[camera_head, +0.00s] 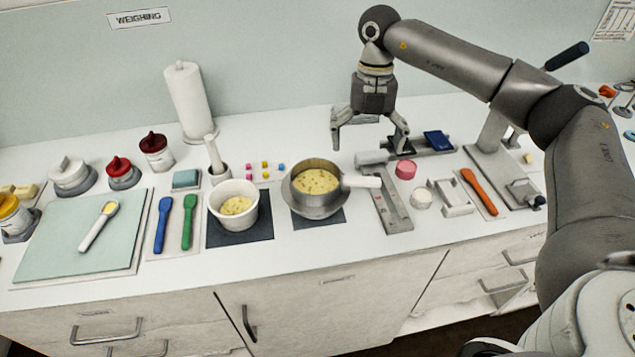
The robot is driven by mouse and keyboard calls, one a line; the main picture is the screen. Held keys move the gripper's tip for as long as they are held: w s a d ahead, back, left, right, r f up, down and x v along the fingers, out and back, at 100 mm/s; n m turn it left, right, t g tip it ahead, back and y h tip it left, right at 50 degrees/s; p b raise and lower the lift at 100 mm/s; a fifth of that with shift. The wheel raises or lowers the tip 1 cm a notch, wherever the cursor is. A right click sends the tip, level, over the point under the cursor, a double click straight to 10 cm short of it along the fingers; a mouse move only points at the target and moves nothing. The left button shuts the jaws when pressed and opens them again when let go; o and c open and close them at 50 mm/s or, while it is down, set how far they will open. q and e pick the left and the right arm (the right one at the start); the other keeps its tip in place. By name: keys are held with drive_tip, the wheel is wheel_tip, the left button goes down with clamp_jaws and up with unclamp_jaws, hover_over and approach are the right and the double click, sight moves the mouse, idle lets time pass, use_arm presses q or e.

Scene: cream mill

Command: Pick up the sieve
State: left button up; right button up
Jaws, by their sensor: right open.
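The thing that looks most like the sieve is a round steel vessel (318,207) with a long pale handle (361,181) pointing right. It stands on a dark mat in the middle of the counter and holds a yellow, grainy mass. I cannot tell whether its bottom is mesh. My right gripper (369,144) is open and empty, fingers pointing down, behind and to the right of the vessel and apart from it. My left gripper is not in view.
A white bowl (234,213) with a yellow mass stands left of the vessel. A mortar with pestle (215,160), small coloured cubes (265,166) and a paper roll (189,97) are behind. A metal bar (387,198), a pink puck (406,170) and an orange spatula (478,191) lie right.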

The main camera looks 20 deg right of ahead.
drive_tip(key=p, duration=0.1)
hover_over(360, 179)
drive_tip(key=f, duration=0.5)
drive_tip(key=shift+s+d, duration=0.2)
drive_tip(key=f+p, duration=0.1)
drive_tip(key=f, duration=0.1)
drive_tip(key=f+p, duration=0.2)
drive_tip(key=f, duration=0.1)
drive_tip(key=shift+w+a, duration=0.15)
drive_tip(key=shift+a, duration=0.05)
drive_tip(key=shift+f, duration=0.25)
drive_tip(key=c, duration=1)
drive_tip(key=shift+o, duration=0.2)
